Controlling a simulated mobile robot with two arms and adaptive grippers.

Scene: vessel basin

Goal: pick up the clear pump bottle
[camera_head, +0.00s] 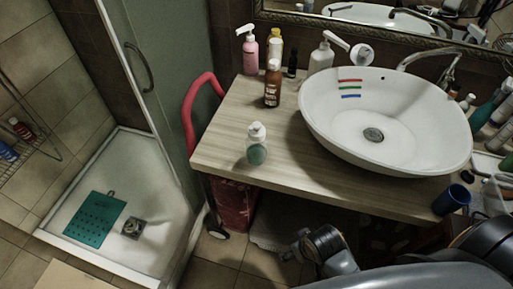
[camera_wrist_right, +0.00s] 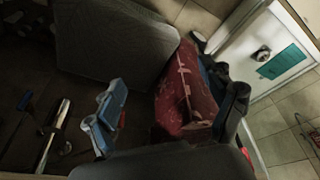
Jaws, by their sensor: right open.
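The clear pump bottle (camera_head: 257,150) stands upright near the front left edge of the wooden counter. It has a white top and pale green contents. My right gripper (camera_wrist_right: 172,105) shows in the right wrist view with its two fingers wide apart. The fingers are below counter height, with a dark red bag (camera_wrist_right: 187,95) beyond them, and nothing is held between them. The bottle is not visible in the right wrist view. My left gripper is not in view.
The wooden counter (camera_head: 222,143) carries a white basin (camera_head: 340,128). A brown bottle (camera_head: 272,84), a pink pump bottle (camera_head: 249,52) and a white pump bottle (camera_head: 321,58) stand behind. A red handle (camera_head: 188,108) rises beside the counter's left edge. A blue cup (camera_head: 450,200) stands at the front right.

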